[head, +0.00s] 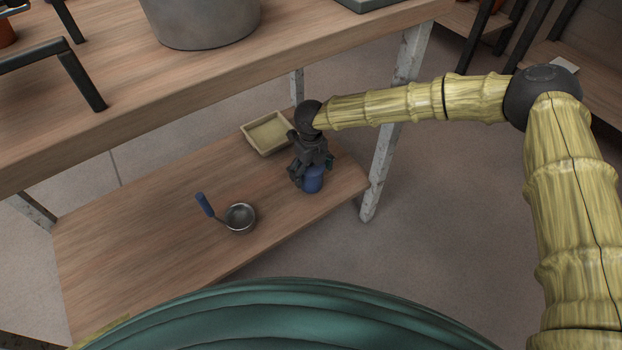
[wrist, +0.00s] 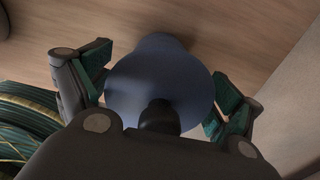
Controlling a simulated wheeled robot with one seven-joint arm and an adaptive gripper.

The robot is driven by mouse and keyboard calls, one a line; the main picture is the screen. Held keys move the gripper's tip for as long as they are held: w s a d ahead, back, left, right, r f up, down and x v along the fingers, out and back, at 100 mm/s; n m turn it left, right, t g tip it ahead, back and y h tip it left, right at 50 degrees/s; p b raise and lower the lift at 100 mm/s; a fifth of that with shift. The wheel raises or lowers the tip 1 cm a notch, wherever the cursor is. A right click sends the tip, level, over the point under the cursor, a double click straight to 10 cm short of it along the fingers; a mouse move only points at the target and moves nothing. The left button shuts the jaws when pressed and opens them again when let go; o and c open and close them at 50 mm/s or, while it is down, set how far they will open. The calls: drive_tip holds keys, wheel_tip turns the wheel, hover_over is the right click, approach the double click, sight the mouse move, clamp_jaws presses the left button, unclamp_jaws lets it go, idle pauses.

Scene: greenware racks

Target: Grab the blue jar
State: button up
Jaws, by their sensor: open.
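The blue jar (head: 313,181) stands on the lower wooden shelf, near its right end. My gripper (head: 309,172) is right above and around it in the head view, hiding its upper part. In the wrist view the blue jar (wrist: 160,80) lies between the two green-padded fingers of my gripper (wrist: 160,95). The fingers are open, one on each side of the jar. The left finger looks close to it; I cannot tell whether it touches.
A metal ladle (head: 240,217) with a blue handle lies left of the jar on the lower shelf (head: 130,250). A shallow cream tray (head: 267,134) sits behind it. The upper shelf (head: 200,95) overhangs, and a metal leg (head: 384,155) stands to the right.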

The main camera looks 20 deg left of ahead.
drive_tip(key=c, duration=1.7)
drive_tip(key=shift+r, duration=0.25)
